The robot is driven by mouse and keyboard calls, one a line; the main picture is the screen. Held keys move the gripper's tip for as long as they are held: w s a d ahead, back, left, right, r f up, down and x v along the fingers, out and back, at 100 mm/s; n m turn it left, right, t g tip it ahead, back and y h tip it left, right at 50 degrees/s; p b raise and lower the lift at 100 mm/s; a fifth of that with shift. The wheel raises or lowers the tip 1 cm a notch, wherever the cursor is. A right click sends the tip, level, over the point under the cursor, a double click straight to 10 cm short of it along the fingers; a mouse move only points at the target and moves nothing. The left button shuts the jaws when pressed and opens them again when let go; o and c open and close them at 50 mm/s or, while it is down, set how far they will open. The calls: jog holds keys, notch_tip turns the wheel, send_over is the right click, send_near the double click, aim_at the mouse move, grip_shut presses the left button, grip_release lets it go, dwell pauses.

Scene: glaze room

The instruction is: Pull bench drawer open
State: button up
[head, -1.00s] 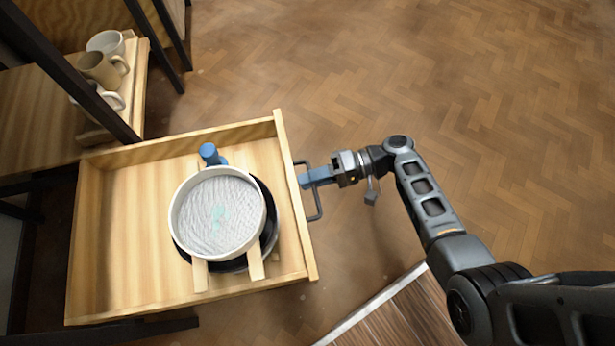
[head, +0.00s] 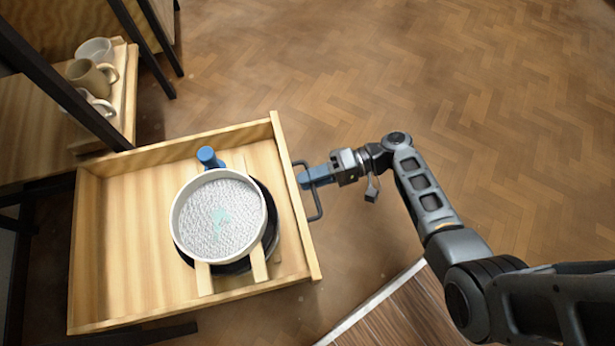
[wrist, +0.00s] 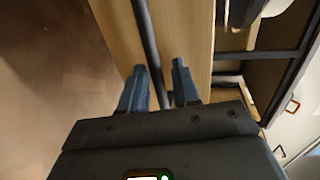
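The bench drawer (head: 90,250) is a light wooden box standing well out from the bench in the head view. Its front panel (head: 296,210) carries a dark bar handle (head: 316,212). My gripper (head: 308,179) reaches the handle from the right, its blue fingers at the bar. A thin gap seems to show beside the bar.
Inside the drawer are a round white-rimmed sieve or bowl (head: 220,215) on wooden slats, a black round piece behind it, and a blue-ended object (head: 208,157). Mugs (head: 92,75) stand on a board at upper left. Parquet floor (head: 480,120) is clear on the right.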

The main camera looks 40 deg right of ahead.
jog(key=p+v, duration=0.1)
jog(key=v, duration=0.5)
jog(key=shift+d, duration=0.35)
jog(key=shift+s, duration=0.15)
